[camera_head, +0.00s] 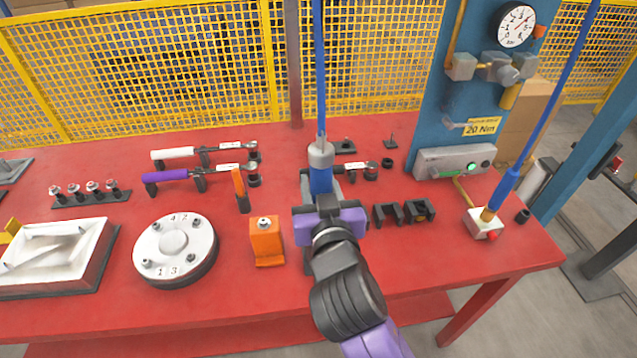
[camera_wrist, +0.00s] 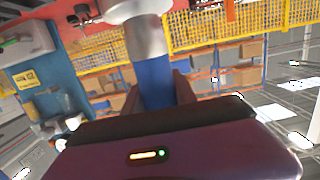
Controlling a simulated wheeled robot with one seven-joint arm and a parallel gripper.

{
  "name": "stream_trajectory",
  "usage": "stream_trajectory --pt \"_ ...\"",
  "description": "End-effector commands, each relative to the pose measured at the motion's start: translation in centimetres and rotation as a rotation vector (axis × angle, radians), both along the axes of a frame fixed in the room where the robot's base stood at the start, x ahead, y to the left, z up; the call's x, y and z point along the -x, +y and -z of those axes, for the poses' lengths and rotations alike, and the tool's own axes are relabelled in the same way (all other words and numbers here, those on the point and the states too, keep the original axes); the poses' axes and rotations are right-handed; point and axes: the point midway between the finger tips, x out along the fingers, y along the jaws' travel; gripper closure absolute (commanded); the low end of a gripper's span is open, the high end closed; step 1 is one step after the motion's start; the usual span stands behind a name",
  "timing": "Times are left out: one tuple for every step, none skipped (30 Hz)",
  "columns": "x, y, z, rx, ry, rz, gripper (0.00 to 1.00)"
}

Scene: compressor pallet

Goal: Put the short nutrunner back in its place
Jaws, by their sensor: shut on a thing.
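A nutrunner with a blue body (camera_head: 320,182) and a silver-grey top hangs upright on a blue hose above the middle of the red bench. My gripper (camera_head: 326,202) is shut on its body. The wrist view shows the blue body (camera_wrist: 154,80) between the fingers, under a silver collar. The gripper hides its lower end in the head view, so I cannot tell whether that touches anything. A grey stand (camera_head: 306,186) shows partly behind it. Black brackets (camera_head: 385,213) stand on the bench to the right of my gripper. I cannot tell which holder is the tool's own place.
An orange block (camera_head: 266,243) and a round numbered plate (camera_head: 173,246) stand left of my gripper. White (camera_head: 178,153) and purple (camera_head: 168,175) torque wrenches lie on rests behind. The front right bench is clear.

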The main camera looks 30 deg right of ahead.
Motion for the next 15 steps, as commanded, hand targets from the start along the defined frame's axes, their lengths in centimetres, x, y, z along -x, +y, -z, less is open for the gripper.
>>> stream_trajectory --pt "-0.02 0.0 -0.14 0.001 -0.006 -0.001 1.0" --pt "-0.02 0.0 -0.1 0.001 -0.006 -0.001 1.0" --pt "-0.02 0.0 -0.04 0.001 -0.006 -0.001 1.0" --pt "-0.02 0.0 0.01 0.001 -0.006 -0.001 1.0" --pt "-0.02 0.0 0.06 0.001 -0.006 -0.001 1.0" --pt "-0.02 0.0 0.12 0.001 -0.006 -0.001 1.0" --pt "-0.02 0.0 0.17 0.001 -0.006 -0.001 1.0" --pt "-0.02 0.0 0.22 0.001 -0.006 -0.001 1.0" --pt "-0.02 0.0 0.29 0.001 -0.006 -0.001 1.0" --pt "-0.02 0.0 0.33 0.001 -0.006 -0.001 1.0" --pt "-0.03 0.0 0.38 0.001 -0.006 -0.001 1.0" --pt "-0.02 0.0 0.44 0.001 -0.006 -0.001 1.0" --pt "-0.02 0.0 0.49 0.001 -0.006 -0.001 1.0" --pt "-0.02 0.0 0.53 0.001 -0.006 -0.001 1.0" --pt "-0.02 0.0 0.6 0.001 -0.006 -0.001 1.0"
